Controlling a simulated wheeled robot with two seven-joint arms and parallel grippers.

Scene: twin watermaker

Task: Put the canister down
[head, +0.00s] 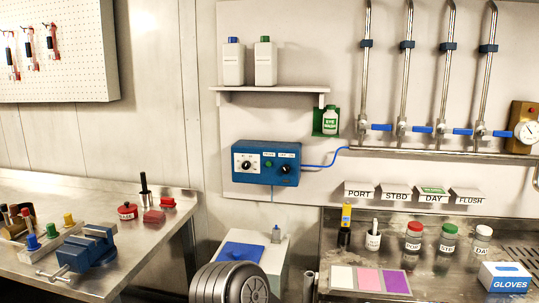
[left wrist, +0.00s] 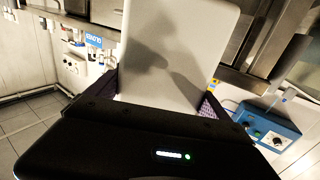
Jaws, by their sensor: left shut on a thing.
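In the left wrist view my left gripper (left wrist: 160,95) is shut on a pale grey, flat-sided canister (left wrist: 165,45). One finger with a dark textured pad shows on each side of it. The canister fills the top middle of that view, and its cap and any label are hidden. I cannot make out the held canister or either gripper in the head view. Two other white canisters stand on the wall shelf (head: 270,89), one with a blue cap (head: 233,62) and one with a green cap (head: 265,62). My right gripper is in no view.
A blue control box (head: 266,163) hangs below the shelf. A white cabinet with a blue top panel (head: 241,251) stands between the left bench (head: 100,190) and the right counter (head: 310,265). The counter holds jars, coloured pads (head: 369,280) and a gloves box (head: 505,278).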

